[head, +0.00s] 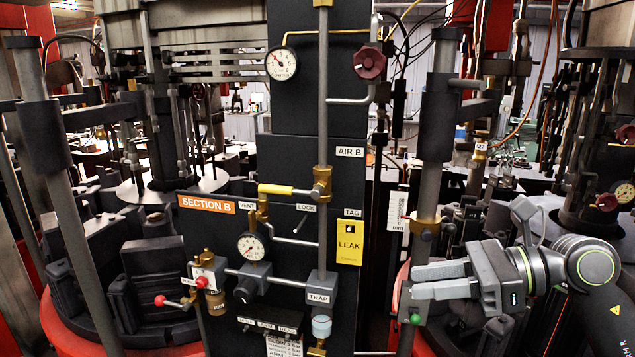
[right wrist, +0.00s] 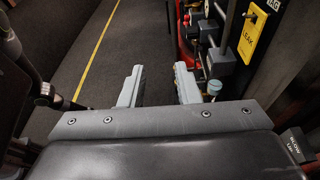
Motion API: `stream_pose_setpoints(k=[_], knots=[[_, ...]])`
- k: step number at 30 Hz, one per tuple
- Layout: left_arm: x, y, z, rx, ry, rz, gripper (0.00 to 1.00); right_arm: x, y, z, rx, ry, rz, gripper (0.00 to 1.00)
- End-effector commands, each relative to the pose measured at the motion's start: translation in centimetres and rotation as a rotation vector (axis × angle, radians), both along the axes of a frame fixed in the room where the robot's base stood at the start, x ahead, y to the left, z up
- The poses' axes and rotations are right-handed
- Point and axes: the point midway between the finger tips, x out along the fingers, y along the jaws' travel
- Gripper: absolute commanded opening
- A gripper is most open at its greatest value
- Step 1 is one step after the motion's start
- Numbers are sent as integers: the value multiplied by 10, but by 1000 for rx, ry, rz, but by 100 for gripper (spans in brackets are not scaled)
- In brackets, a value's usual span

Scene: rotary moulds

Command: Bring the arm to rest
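My right arm comes in from the right edge in the head view. Its grey right gripper (head: 414,281) points left, in front of the machine and to the right of the black Section B panel (head: 281,222). In the right wrist view the two fingers of the right gripper (right wrist: 159,82) stand apart with nothing between them, above dark floor. My left gripper is not in view.
The panel carries a yellow LEAK tag (head: 349,242), gauges (head: 252,246), a yellow-handled valve (head: 290,190) and a red knob (head: 369,62). A grey post (head: 425,200) stands close by the right gripper. The right wrist view shows open floor (right wrist: 140,45) with a yellow line.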

Motion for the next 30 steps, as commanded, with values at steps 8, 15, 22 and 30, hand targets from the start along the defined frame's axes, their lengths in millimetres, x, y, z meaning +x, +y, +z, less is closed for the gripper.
stream_pose_setpoints(k=[8,15,22,30], knots=[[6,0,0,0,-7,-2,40,-9,12,9,233,69,1,29],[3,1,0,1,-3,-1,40,-16,9,25,614,213,-39,29],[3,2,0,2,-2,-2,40,-8,-34,30,1134,459,-180,29],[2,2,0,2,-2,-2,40,7,-113,-25,1706,786,-477,29]])
